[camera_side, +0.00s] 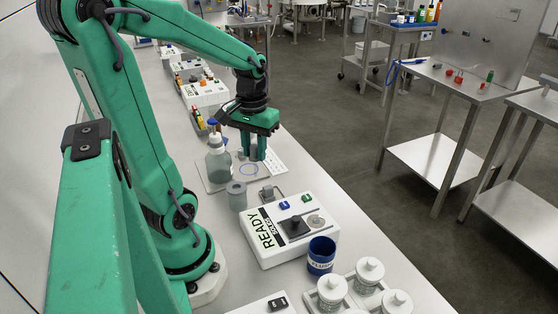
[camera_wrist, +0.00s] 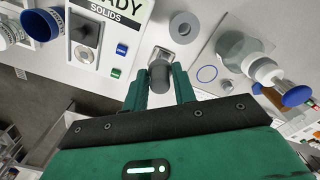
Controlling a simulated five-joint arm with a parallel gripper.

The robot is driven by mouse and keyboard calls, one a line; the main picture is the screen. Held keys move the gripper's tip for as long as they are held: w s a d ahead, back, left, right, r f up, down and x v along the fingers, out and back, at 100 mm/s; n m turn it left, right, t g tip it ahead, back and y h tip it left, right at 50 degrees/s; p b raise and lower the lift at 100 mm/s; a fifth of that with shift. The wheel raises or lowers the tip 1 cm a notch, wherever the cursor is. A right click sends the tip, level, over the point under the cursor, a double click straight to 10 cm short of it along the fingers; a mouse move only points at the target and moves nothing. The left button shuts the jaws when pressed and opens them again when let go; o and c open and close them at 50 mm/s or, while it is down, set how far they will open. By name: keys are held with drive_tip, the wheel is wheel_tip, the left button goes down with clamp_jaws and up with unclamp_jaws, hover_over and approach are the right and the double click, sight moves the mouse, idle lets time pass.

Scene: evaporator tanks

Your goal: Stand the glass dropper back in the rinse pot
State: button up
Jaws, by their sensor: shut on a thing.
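My gripper (camera_side: 254,146) points down over the bench; its two green fingers (camera_wrist: 162,84) are shut on a dark grey rounded piece, likely the bulb of the glass dropper (camera_wrist: 160,72). A glass stem cannot be made out clearly in either view. A blue pot with a white label (camera_side: 321,254) stands in front of the white READY box, well away from my gripper; it shows at the top left of the wrist view (camera_wrist: 42,26). Its label is not clearly readable, so I cannot tell if it is the rinse pot.
A bottle with a blue top (camera_side: 217,162) stands close left of my gripper on a mat with a blue ring (camera_side: 249,171). A grey cylinder with a hole (camera_side: 236,196), a small metal block (camera_side: 268,194) and the READY box (camera_side: 288,232) lie nearer. Lidded jars (camera_side: 332,291) stand at the front.

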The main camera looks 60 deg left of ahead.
drive_tip(key=shift+n, duration=0.8)
drive_tip(key=shift+s+a+r, duration=0.1)
drive_tip(key=shift+s+a, duration=0.35)
drive_tip(key=shift+s, duration=0.3)
drive_tip(key=shift+s+a+r, duration=0.1)
drive_tip(key=shift+s+a, duration=0.4)
drive_tip(key=shift+s, duration=0.3)
drive_tip(key=shift+s+a+r, duration=0.1)
drive_tip(key=shift+s+a, duration=0.35)
drive_tip(key=shift+s, duration=0.3)
drive_tip(key=shift+f, duration=0.3)
wheel_tip(320, 180, down, 9)
drive_tip(key=o, duration=1)
drive_tip(key=shift+r, duration=0.1)
drive_tip(key=shift+r, duration=3.75)
